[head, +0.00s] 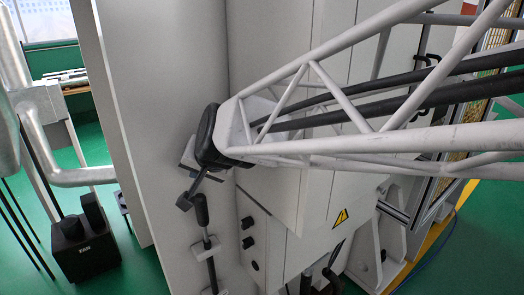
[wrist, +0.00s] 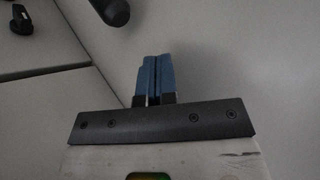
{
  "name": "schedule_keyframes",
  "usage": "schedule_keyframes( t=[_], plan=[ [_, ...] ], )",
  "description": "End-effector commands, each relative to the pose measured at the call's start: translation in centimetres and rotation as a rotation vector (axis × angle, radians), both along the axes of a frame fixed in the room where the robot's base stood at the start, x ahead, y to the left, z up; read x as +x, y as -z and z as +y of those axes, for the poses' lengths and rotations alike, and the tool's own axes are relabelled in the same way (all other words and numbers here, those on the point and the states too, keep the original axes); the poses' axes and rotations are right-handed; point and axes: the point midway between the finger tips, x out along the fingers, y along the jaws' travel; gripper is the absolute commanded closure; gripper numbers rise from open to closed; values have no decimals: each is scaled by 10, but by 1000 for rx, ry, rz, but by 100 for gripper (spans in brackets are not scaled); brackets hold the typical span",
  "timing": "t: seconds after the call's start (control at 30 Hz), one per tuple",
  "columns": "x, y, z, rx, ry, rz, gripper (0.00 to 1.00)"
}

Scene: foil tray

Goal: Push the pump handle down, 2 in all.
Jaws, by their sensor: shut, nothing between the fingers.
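A black-gripped lever, which looks like the pump handle (head: 201,208), stands on the front of the pale cabinet, its grip pointing up and its dark rod running down. The rounded end of a black grip also shows at the top edge of the wrist view (wrist: 113,10), cut off by the frame. My gripper (head: 183,203) is just to the left of and slightly above the grip in the head view. Its blue fingers are pressed together and empty in the wrist view (wrist: 153,58). A gap shows between fingers and grip in the wrist view; whether it is above the handle I cannot tell.
Dark knobs (head: 248,241) sit on the cabinet panel right of the handle. A tall pale panel (head: 160,90) rises behind my gripper. A black box (head: 85,255) stands at lower left beside silver pipes (head: 85,176). A yellow warning sign (head: 341,217) is on the cabinet.

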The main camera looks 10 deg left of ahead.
Motion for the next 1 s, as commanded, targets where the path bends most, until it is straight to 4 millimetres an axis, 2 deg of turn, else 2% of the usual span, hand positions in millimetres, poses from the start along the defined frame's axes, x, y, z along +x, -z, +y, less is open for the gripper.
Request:
schedule_keyframes(
  t=[0.1, 0.4, 1.0],
  plan=[
    [0, 12, 0, 1, 1, 2, 100],
    [0, 26, 0, 0, 0, 0, 100],
    [0, 27, 0, 0, 0, 0, 100]
  ],
)
